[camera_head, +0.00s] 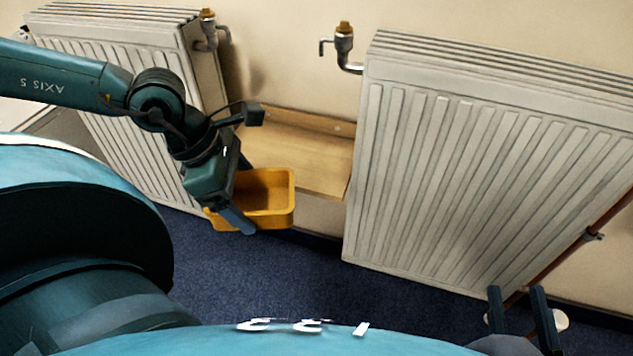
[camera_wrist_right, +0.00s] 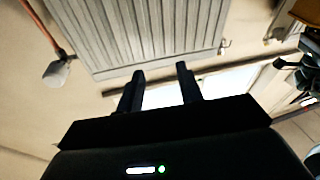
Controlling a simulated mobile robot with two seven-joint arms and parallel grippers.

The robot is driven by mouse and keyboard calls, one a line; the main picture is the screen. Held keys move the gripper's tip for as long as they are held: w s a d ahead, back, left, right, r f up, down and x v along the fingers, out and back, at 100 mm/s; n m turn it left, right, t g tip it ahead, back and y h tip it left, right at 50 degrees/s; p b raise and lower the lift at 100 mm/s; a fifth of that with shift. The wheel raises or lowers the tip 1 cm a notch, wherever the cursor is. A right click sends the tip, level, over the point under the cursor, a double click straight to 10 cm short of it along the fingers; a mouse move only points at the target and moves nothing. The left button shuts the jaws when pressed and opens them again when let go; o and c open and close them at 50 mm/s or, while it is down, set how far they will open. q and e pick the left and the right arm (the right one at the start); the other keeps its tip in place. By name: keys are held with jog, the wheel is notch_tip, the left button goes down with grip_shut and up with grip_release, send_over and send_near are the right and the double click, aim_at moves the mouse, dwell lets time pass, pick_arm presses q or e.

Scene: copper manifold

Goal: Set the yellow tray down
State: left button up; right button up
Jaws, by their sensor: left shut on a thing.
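The yellow tray (camera_head: 275,214) is an open, empty-looking box in the head view, in front of the wooden shelf (camera_head: 300,155) and overlapping its near left edge in the picture. My left gripper (camera_head: 238,212) is shut on the tray at its left side. The gripper hides part of that side. I cannot tell whether the tray's underside touches anything. My right gripper (camera_head: 523,312) is at the lower right of the head view, with its two fingers apart and nothing between them. In the right wrist view its fingers (camera_wrist_right: 160,90) also stand apart and empty.
A left radiator (camera_head: 120,100) and a larger right radiator (camera_head: 480,180) flank the shelf. Brass-topped valves (camera_head: 344,42) stick out near both. A copper pipe (camera_head: 600,225) runs at the right. Blue carpet (camera_head: 290,280) lies below.

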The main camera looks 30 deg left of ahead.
pick_arm(q)
jog(key=shift+w+f, duration=0.2)
jog(key=w, duration=1.1)
jog(key=b, duration=0.2)
send_over(319, 167)
jog(key=s+a, duration=0.1)
jog(key=shift+s+a+f, duration=0.1)
jog(key=shift+f, duration=0.75)
jog(key=shift+s+f, duration=0.1)
jog(key=shift+f, duration=0.3)
notch_tip(319, 167, down, 4)
jog(key=shift+f+b, duration=0.1)
jog(key=shift+b, duration=1.15)
jog(key=shift+w+f, duration=0.2)
jog(key=shift+r, duration=0.1)
pick_arm(e)
jog(key=shift+w+a+r+t+y, duration=0.2)
jog(key=shift+a+r+t+y, duration=0.15)
jog(key=shift+r+y, duration=0.4)
jog(key=shift+f, duration=0.15)
pick_arm(q)
jog(key=o, duration=1)
pick_arm(e)
jog(key=shift+w+d, duration=0.1)
